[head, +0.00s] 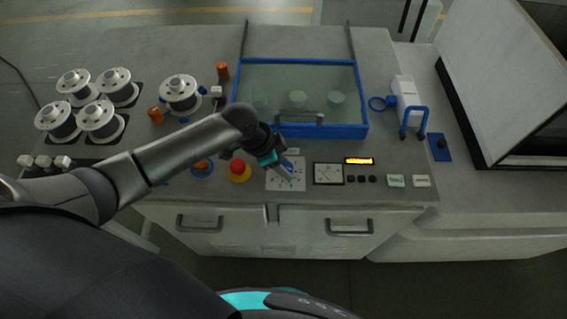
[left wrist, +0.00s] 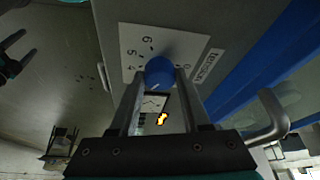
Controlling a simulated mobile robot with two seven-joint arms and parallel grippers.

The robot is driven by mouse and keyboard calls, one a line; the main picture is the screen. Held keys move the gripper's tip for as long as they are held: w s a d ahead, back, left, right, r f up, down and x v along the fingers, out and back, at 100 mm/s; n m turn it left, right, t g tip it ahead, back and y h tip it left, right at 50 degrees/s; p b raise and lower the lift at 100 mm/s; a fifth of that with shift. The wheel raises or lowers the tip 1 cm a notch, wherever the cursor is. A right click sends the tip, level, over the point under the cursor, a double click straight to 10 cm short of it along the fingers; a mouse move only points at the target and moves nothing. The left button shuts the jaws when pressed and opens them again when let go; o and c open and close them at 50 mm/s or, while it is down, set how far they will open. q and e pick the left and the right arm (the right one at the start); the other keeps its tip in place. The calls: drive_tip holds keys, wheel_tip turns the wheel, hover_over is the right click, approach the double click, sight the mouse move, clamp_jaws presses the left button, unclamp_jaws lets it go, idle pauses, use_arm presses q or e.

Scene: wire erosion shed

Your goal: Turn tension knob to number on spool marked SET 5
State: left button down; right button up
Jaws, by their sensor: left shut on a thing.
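The blue tension knob (left wrist: 160,71) sits on a white dial plate (left wrist: 132,62) marked "tension". The digits 6, 5 and 4 can be read there; others are covered. My left gripper (left wrist: 158,82) is shut on the knob, one finger on each side. In the head view, the left gripper (head: 284,170) reaches down over the dial plate (head: 291,185) and mostly hides the knob. The knob's pointer setting cannot be read. A lone spool (head: 180,92) stands left of the blue-framed cover; no marking on it is legible. My right gripper (left wrist: 14,54) appears at the left wrist view's edge, fingers apart.
Several spools (head: 101,119) stand at the left. A red emergency button (head: 239,169) is left of the dial; a meter (head: 328,174) and orange display (head: 359,160) are right of it. The blue-framed cover (head: 301,133) with its handle lies behind.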

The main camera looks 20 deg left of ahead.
use_arm(q)
drive_tip(key=m+g+b, duration=0.1)
drive_tip(key=m, duration=0.1)
drive_tip(key=m+b, duration=0.1)
drive_tip(key=m, duration=0.1)
drive_tip(key=shift+w+f+g, duration=0.1)
drive_tip(key=shift+w+g, duration=0.05)
drive_tip(key=shift+g, duration=0.25)
drive_tip(key=m+g+b, duration=0.1)
drive_tip(key=m+b, duration=0.1)
drive_tip(key=m, duration=0.2)
drive_tip(key=shift+w, duration=0.1)
drive_tip(key=m+g+b, duration=0.1)
drive_tip(key=m+b, duration=0.2)
drive_tip(key=m, duration=0.1)
drive_tip(key=shift+w+g, duration=0.1)
drive_tip(key=shift+g, duration=0.3)
drive_tip(key=shift+m+g+y+b, duration=0.5)
drive_tip(key=shift+m+b, duration=0.35)
drive_tip(key=shift+m, duration=0.95)
drive_tip(key=shift+c, duration=1.8)
unclamp_jaws()
